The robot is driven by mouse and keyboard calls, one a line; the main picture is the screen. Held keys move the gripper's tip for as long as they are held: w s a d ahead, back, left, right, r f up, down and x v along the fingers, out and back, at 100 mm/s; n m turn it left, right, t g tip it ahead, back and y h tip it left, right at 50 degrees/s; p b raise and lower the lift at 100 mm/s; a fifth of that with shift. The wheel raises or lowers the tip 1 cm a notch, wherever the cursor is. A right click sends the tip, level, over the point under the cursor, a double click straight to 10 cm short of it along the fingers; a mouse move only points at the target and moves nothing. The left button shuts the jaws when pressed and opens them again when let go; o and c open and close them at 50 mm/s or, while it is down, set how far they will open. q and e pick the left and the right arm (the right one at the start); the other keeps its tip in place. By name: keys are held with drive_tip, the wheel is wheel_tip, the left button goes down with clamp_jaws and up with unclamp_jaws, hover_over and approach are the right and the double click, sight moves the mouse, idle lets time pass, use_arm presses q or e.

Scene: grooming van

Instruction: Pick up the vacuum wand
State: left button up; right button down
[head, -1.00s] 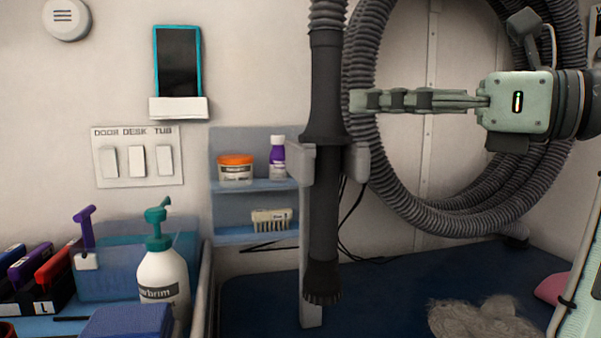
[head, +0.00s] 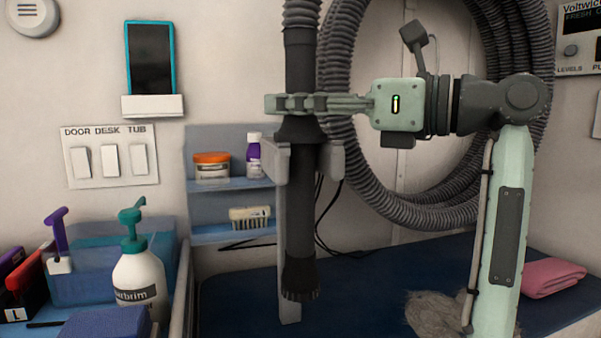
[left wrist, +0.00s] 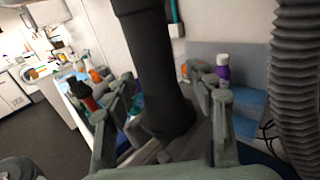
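The vacuum wand (head: 299,215) is a dark upright tube below a ribbed hose. Its flared collar sits in a grey forked holder (head: 331,160) on a post. My left gripper (head: 283,103) reaches across the wand from the right, just above the collar, its near finger passing in front of it. In the left wrist view the wand (left wrist: 152,70) stands between the two spread fingers (left wrist: 165,122), with gaps visible beside it. The far finger is hidden in the head view. My right gripper is not in view.
A coiled hose (head: 345,185) hangs behind my left arm. Shelves (head: 205,186) with a jar, bottle and brush are left of the wand. A pump bottle (head: 139,285) stands front left. A grey furry heap (head: 430,312) and pink towel (head: 553,277) lie on the blue table.

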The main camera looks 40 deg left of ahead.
use_arm(q)
clamp_jaws()
drive_tip(key=shift+d+r, duration=0.1)
drive_tip(key=shift+r, duration=0.05)
